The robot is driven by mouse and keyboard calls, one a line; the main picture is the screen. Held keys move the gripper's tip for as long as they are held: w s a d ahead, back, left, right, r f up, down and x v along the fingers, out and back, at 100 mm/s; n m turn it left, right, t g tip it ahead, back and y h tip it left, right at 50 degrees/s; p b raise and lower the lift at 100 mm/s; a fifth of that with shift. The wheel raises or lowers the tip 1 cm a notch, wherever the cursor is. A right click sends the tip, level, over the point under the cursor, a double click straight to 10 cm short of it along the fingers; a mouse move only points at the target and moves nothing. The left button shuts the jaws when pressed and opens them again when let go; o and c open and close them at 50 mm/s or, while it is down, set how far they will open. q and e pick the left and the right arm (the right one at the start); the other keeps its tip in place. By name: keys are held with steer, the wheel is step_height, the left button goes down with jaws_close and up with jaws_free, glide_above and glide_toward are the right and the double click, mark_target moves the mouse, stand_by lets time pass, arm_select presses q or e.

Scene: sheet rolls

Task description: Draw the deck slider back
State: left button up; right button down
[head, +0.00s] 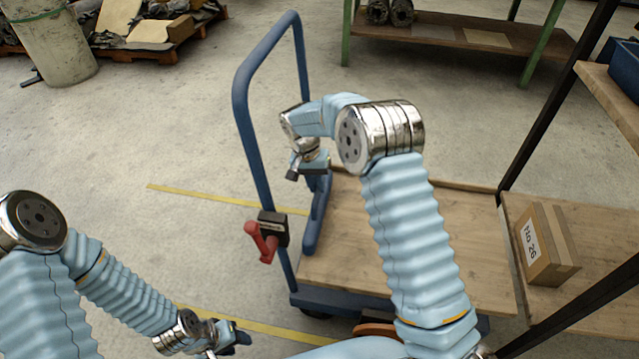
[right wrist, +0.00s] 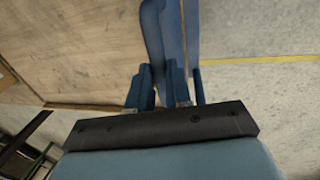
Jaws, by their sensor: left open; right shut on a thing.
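The trolley has a wooden deck (head: 345,240) and a tall blue push frame (head: 250,145). No part is plainly marked as the deck slider; a blue upright piece (head: 319,207) stands at the deck's left end, below my right gripper. My right gripper (head: 308,170) reaches down there, its fingers partly hidden by its own wrist. In the right wrist view its fingers (right wrist: 160,88) are closed around a blue bar (right wrist: 153,35) beside the deck (right wrist: 80,45). My left gripper (head: 228,338) is open and empty at the bottom, over the floor.
A red lever on a black block (head: 268,238) sits on the frame's near post. A rack shelf with a carton (head: 545,245) adjoins the deck's right end. A green-legged bench (head: 460,32) stands behind. The floor left of the trolley is clear, with yellow lines (head: 225,200).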

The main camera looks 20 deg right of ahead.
steer(key=shift+w+a+r, duration=0.15)
steer(key=shift+w+a, duration=0.05)
steer(key=shift+a, duration=0.1)
steer(key=c, duration=1.1)
jaws_free()
steer(key=shift+o, duration=0.2)
steer(key=v, duration=1.3)
steer(key=shift+r, duration=0.35)
steer(key=shift+s, duration=0.1)
